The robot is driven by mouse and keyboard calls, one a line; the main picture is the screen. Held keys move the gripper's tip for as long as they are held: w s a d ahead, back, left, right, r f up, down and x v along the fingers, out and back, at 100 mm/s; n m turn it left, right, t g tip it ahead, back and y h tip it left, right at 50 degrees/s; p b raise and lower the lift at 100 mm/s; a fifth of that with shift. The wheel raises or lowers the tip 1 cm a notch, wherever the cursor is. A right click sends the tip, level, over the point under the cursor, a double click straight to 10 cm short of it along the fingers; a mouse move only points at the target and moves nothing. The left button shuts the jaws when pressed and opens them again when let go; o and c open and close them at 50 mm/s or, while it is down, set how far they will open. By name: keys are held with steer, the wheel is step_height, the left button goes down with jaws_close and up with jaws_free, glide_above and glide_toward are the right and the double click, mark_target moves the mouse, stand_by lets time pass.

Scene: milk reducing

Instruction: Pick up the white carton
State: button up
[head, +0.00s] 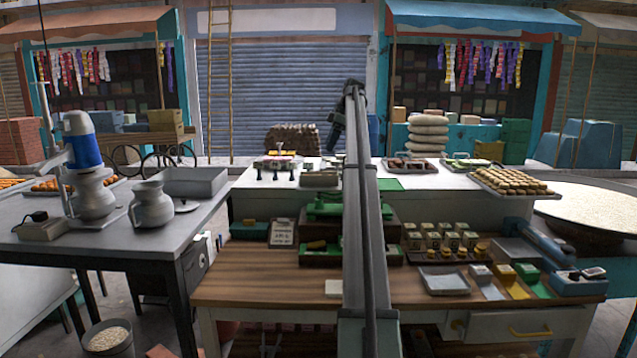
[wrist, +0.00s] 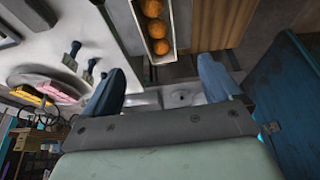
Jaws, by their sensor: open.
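A small white block-like box (head: 334,288) lies on the wooden counter (head: 270,285), just left of my arm in the head view. A small pale box (head: 480,271) stands among coloured boxes at the right of the same counter. I cannot tell which of these is the white carton. My gripper (wrist: 160,84) is open in the wrist view, its two blue-grey fingers spread apart with nothing held between them. In the head view it appears to be the dark part at the top of my raised arm, well above the counter. Neither box is identifiable in the wrist view.
A tray of orange balls (wrist: 155,28) lies beyond the fingers in the wrist view. Green trays (head: 320,255), several small cartons (head: 443,239) and a grey tray (head: 444,281) crowd the wooden counter. The counter's front left is clear. A grey table (head: 90,237) stands left.

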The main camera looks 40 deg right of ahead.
glide_above(318, 175)
steer(key=s+d, duration=0.1)
steer(key=s, duration=0.1)
step_height(318, 175, down, 7)
steer(key=shift+w+d, duration=0.1)
steer(key=shift+d+x, duration=0.15)
steer(key=shift+x, duration=1.4)
steer(key=shift+d+x, duration=0.15)
steer(key=shift+x, duration=1.35)
steer(key=c, duration=1)
